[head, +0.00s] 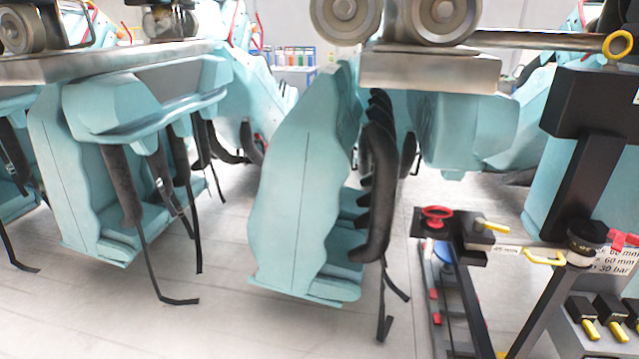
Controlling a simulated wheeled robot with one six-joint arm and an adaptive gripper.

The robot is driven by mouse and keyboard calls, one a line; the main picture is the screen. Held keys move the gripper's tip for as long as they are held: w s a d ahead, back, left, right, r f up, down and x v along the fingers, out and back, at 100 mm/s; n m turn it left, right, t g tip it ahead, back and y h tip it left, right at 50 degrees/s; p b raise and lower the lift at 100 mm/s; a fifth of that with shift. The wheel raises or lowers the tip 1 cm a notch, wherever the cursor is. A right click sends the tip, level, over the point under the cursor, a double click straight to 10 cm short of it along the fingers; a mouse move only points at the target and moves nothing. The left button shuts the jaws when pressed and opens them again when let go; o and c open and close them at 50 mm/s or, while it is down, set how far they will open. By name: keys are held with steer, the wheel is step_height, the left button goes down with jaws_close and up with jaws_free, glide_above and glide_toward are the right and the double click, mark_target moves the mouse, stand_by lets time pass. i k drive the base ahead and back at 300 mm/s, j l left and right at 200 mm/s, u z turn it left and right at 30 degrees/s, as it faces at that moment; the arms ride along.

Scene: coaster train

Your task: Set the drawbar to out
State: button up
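A grey metal bar (545,40) runs level from the bogie at top centre to the right. A yellow ring (617,44) sits at its right end, above a black box. This bar may be the drawbar; no label on it can be read, and I cannot tell its setting. Its left end is hidden behind the wheels. My gripper is not in view.
Teal coaster seats (305,210) with black restraints and straps hang from the train at left and centre. At right, black fixtures carry a red knob (437,214), a yellow lever (492,225) and a row of yellow-tipped switches (607,320). Pale floor (220,320) is open below.

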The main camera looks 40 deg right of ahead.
mark_target(564, 253)
steer(key=z, duration=1.65)
